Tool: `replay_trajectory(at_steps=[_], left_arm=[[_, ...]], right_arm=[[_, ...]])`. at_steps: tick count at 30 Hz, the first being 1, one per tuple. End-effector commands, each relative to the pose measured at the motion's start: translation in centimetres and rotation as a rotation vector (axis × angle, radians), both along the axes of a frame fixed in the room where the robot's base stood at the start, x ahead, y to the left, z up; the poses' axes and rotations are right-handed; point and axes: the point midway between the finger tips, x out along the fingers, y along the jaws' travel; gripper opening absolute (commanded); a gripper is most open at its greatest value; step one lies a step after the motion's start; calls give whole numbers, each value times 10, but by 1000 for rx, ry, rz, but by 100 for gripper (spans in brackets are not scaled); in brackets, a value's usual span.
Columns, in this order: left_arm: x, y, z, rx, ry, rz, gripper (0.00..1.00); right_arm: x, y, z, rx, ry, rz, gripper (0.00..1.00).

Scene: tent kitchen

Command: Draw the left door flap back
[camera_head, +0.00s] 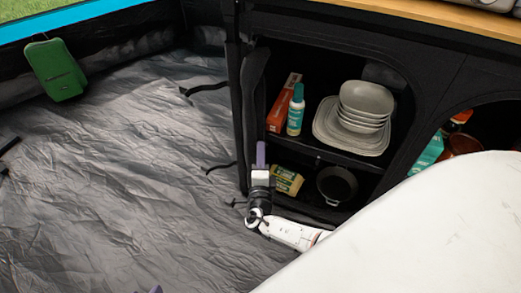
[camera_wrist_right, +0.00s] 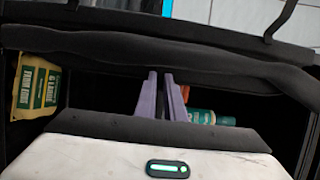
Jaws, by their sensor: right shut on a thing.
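The left door flap (camera_head: 253,95) is a dark fabric strip gathered in a narrow upright bunch along the left side of the cupboard opening. In the right wrist view the flap (camera_wrist_right: 120,45) is a thick dark roll across the upper part. My right gripper (camera_head: 261,146) is at the lower part of the flap, its purple fingers pointing up. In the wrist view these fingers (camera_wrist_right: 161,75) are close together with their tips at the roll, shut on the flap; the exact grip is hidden. A purple tip (camera_head: 155,289) at the bottom edge looks like my left gripper, mostly cut off.
The cupboard shelf holds a red box (camera_head: 284,103), a teal bottle (camera_head: 296,110) and stacked bowls and plates (camera_head: 366,102). Below are a yellow packet (camera_head: 287,181) and a dark pan (camera_head: 337,185). Loose straps (camera_head: 208,87) hang left. The grey groundsheet (camera_head: 110,170) is mostly clear.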

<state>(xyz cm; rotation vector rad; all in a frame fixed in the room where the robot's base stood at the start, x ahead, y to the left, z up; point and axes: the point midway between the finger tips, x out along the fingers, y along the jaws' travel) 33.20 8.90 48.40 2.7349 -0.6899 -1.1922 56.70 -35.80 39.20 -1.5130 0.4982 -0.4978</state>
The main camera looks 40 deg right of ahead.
Motion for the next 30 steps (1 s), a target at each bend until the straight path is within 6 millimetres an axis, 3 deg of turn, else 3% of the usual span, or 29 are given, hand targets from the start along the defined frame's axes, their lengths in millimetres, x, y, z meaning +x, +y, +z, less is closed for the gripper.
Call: replay_trajectory(at_steps=[13, 14, 17, 26, 30], left_arm=[[-1, 0, -2, 4, 6, 0, 31], [-1, 0, -2, 4, 6, 0, 31], [-2, 0, -2, 3, 7, -1, 31], [-3, 0, -2, 3, 11, 0, 31], [-3, 3, 6, 18, 13, 1, 31]], right_arm=[[2, 3, 1, 2, 0, 5, 0], [2, 3, 1, 2, -1, 5, 11], [2, 3, 1, 1, -2, 4, 28], [0, 1, 1, 0, 0, 0, 28], [0, 1, 15, -1, -1, 0, 28]])
